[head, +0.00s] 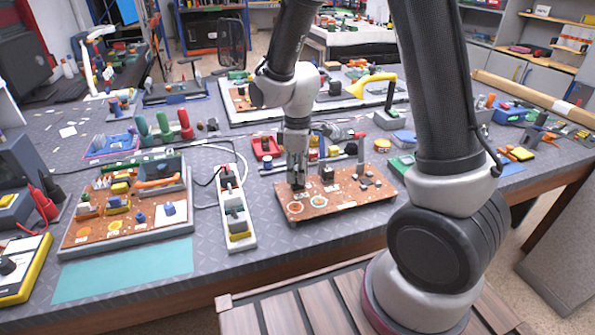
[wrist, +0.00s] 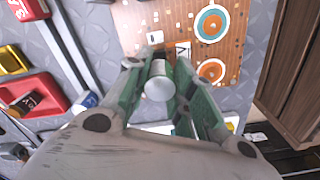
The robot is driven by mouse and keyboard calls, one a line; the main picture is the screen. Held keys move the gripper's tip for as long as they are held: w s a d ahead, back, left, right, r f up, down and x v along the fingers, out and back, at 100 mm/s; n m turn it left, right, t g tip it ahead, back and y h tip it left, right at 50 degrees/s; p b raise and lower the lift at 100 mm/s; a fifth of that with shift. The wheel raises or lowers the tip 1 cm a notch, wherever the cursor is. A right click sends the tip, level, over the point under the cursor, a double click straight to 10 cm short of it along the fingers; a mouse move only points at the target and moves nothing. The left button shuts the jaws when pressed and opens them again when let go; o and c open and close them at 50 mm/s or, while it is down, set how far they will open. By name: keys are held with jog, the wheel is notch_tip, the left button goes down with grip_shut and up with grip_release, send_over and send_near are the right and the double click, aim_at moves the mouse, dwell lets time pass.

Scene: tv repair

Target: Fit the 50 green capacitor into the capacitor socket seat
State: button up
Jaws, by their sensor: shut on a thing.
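My gripper (head: 297,182) is low over the brown circuit board (head: 345,203) near its left side. In the wrist view my gripper (wrist: 160,66) is shut on a short cylinder with a pale round end, the capacitor (wrist: 159,86). The green along its sides is hard to separate from the greenish fingers, and no number can be read. The board also shows beyond the fingertips in the wrist view (wrist: 185,18). The socket seat cannot be made out clearly; the fingers and capacitor cover the spot below them. I cannot tell whether the capacitor touches the board.
The board carries orange ring marks (wrist: 212,22), a dark block (head: 327,173) and small parts. A narrow white tray (head: 236,215) stands left of it, and a red bin (head: 266,147) behind. Another populated board (head: 125,235) lies farther left, by a teal mat (head: 120,277).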

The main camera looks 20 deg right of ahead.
aim_at(298, 168)
jog(key=shift+f, duration=0.9)
jog(key=o, duration=0.9)
notch_tip(298, 168, up, 12)
